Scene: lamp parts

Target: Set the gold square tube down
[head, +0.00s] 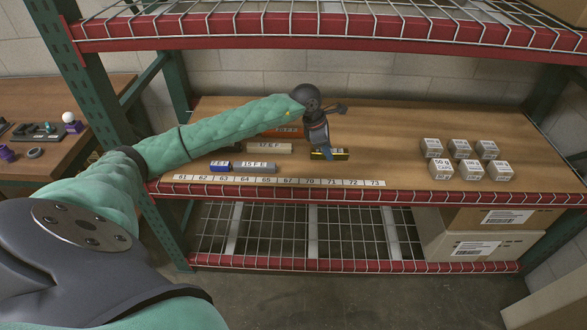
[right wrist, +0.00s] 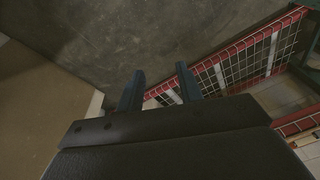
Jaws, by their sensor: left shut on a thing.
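The gold square tube (head: 341,155) is short, with a pale label, at the middle of the wooden shelf. My left gripper (head: 322,153) points down at it and is shut on it, hiding part of the tube. The tube is at or just above the shelf board; I cannot tell whether it touches. My right gripper (right wrist: 160,88) shows only in the right wrist view, its two fingers apart with nothing between them, over the floor beside the rack.
Left of the gold tube lie a blue tube (head: 220,166), a grey tube (head: 255,167), a beige tube (head: 268,148) and an orange one (head: 290,131). A numbered strip (head: 280,180) runs along the front edge. Several labelled cubes (head: 470,160) stand right; board between is clear.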

